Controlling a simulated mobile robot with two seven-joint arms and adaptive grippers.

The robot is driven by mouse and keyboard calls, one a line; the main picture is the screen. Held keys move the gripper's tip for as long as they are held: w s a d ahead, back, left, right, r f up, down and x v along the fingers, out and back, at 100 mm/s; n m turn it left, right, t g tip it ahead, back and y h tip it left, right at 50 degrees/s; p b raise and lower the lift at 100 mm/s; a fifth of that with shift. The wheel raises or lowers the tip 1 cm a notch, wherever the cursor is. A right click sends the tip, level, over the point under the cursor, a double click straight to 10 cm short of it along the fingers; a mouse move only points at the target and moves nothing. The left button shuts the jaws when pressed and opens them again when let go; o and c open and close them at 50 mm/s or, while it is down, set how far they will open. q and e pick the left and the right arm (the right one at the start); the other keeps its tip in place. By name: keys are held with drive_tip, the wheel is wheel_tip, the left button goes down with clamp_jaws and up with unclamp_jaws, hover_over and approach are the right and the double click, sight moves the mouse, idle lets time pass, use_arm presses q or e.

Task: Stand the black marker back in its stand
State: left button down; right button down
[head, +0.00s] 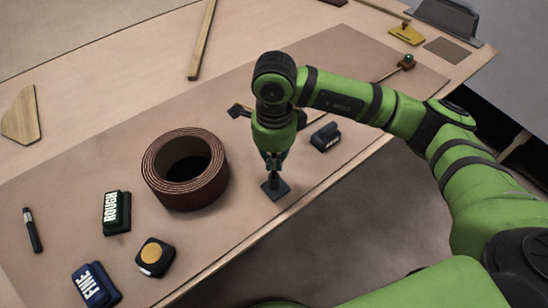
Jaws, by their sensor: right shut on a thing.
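A slim black marker (33,230) with a pale band lies on the bench at the far left. A small dark stand (276,190) with a flat square base is near the bench's front edge, under my right gripper (273,166). My right gripper points down and is shut on a narrow dark part just above that base. The fingers hide much of it, and I cannot tell its full shape. The marker lies well apart from the stand and gripper. My left gripper is not in view.
A reddish-brown abrasive roll (186,169) stands between marker and stand. Nearby are the ROUGH block (117,212), the FINE block (95,286), a block with a yellow disc (155,257) and a dark block (325,137). A wooden strip (202,40) lies farther back.

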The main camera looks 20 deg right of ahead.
drive_tip(key=c, duration=1.2)
unclamp_jaws()
drive_tip(key=shift+c, duration=0.2)
drive_tip(key=shift+r, duration=0.1)
wheel_tip(320, 180, up, 12)
drive_tip(key=shift+f, duration=0.1)
drive_tip(key=shift+s, duration=0.1)
